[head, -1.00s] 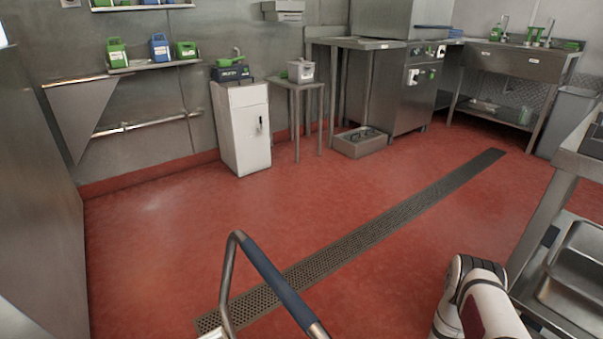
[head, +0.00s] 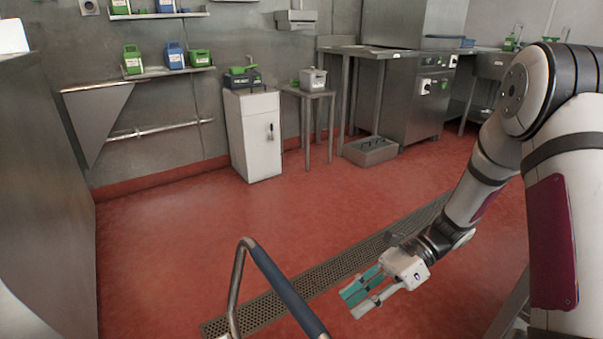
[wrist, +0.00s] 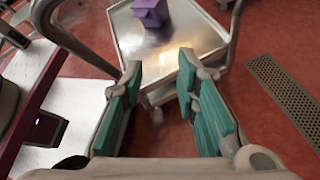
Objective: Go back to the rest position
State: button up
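My gripper (head: 355,301) is in the head view at the lower middle right, with teal finger pads. It hangs over the red floor, to the right of the blue-sleeved cart handle (head: 285,287). In the wrist view my gripper (wrist: 160,72) has its two fingers well apart with nothing held between them. My arm reaches down to it from the right side of the head view.
In the wrist view a metal cart tray (wrist: 205,45) carries a purple container (wrist: 151,12), beyond my fingertips. A floor drain (head: 256,312) crosses the red floor. A white cabinet (head: 253,136) stands at the wall. The floor between is clear.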

jog(key=s+d+r+n+h, duration=0.1)
jog(key=s+r+n+h, duration=0.5)
jog(key=s+r+n, duration=0.65)
jog(key=s+d+r+n+t+h, duration=0.2)
jog(key=s+d+r+t+h, duration=0.1)
jog(key=s, duration=0.4)
jog(key=s+d+r+n+t+h, duration=0.2)
jog(key=s+d+r+n+h, duration=0.15)
jog(key=s, duration=0.35)
notch_tip(320, 180, up, 38)
jog(key=t+p, duration=0.4)
jog(key=p, duration=3.2)
jog(key=shift+w+d+m+y, duration=0.2)
jog(key=shift+m+y, duration=0.1)
jog(key=shift+y, duration=0.15)
jog(key=shift+f, duration=0.1)
